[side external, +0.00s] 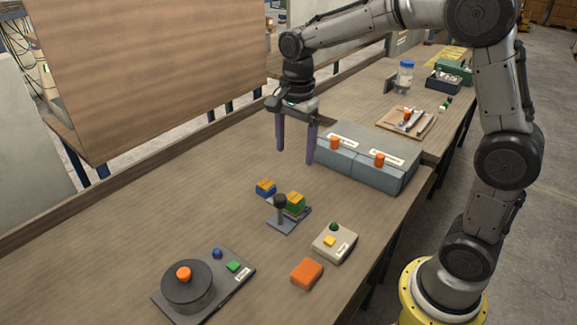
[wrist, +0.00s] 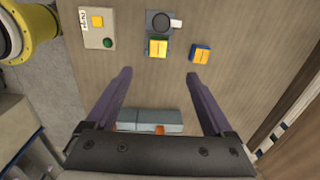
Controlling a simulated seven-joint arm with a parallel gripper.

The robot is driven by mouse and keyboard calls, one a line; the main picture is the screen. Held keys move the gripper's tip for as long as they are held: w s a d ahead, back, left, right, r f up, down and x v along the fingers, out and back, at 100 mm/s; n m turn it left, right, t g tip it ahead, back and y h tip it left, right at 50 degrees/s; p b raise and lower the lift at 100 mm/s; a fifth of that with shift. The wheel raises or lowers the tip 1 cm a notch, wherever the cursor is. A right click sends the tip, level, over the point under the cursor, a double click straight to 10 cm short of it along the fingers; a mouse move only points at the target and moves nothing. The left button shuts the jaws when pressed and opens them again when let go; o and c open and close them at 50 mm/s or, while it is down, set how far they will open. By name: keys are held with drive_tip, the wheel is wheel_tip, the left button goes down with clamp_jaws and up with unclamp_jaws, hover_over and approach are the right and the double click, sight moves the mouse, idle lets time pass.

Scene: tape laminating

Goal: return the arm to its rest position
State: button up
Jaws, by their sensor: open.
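My gripper (side external: 296,150) is open and empty, held above the wooden table (side external: 120,215), with its two purple fingers pointing down. In the wrist view my gripper (wrist: 160,85) shows its fingers wide apart with nothing between them. My arm reaches in from the right, from a yellow base at the lower right. In the side view the fingertips are close to a grey-blue two-part box (side external: 375,178) with orange knobs; I cannot tell the exact gap.
A small lever stand (side external: 282,225) holds a yellow-topped green block (side external: 295,201). A yellow-topped blue block (side external: 265,188), beige button box (side external: 335,243), orange block (side external: 307,273) and round dark device (side external: 188,288) lie nearby.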

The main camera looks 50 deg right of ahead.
drive_tip(key=s+r+n+t, duration=0.1)
drive_tip(key=s+r+t, duration=0.1)
drive_tip(key=s+r, duration=0.45)
drive_tip(key=s+a+f+n+t, duration=0.1)
drive_tip(key=s+f+n+t, duration=0.2)
drive_tip(key=s+n, duration=1.2)
drive_tip(key=shift+s+a+n, duration=0.2)
drive_tip(key=shift+s+n, duration=0.1)
drive_tip(key=shift+n, duration=0.7)
